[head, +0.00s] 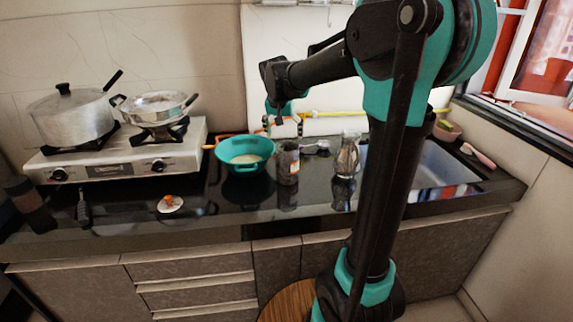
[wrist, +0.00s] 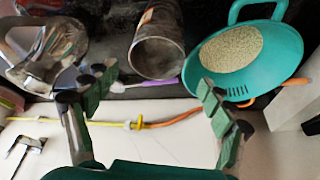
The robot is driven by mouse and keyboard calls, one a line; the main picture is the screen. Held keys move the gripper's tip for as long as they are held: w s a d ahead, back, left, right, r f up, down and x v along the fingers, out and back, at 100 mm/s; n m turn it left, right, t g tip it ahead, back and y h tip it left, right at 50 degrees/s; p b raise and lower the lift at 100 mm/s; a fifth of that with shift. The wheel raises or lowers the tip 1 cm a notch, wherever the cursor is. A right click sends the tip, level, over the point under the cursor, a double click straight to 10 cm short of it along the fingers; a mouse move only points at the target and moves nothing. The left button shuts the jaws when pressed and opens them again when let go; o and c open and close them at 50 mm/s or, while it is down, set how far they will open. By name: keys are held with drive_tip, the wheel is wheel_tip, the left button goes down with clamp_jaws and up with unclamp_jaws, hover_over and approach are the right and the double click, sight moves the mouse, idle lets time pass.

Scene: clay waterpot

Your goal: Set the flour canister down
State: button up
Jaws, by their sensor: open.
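The flour canister (head: 287,164) appears to be the dark cylindrical jar with an orange-and-white label. It stands upright on the black counter, just right of the teal colander. In the wrist view, the canister (wrist: 158,48) is at the top centre, its round end facing me and part of its label showing. My gripper (head: 279,115) is above and behind it in the head view. In the wrist view, my gripper (wrist: 155,98) has its fingers wide apart with nothing between them. The canister lies beyond the fingertips, apart from them.
The teal colander (head: 244,153) holds pale grain. A glass jar (head: 347,156) stands right of the canister, before the sink (head: 440,165). The stove (head: 125,150) bears a pot (head: 72,115) and a pan (head: 157,107). A yellow-orange hose (wrist: 165,121) runs behind. The front counter is mostly clear.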

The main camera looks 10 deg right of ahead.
sight(288, 156)
drive_tip(key=x, duration=1.3)
drive_tip(key=shift+s+d, duration=0.1)
drive_tip(key=shift+s, duration=0.1)
drive_tip(key=c, duration=1.6)
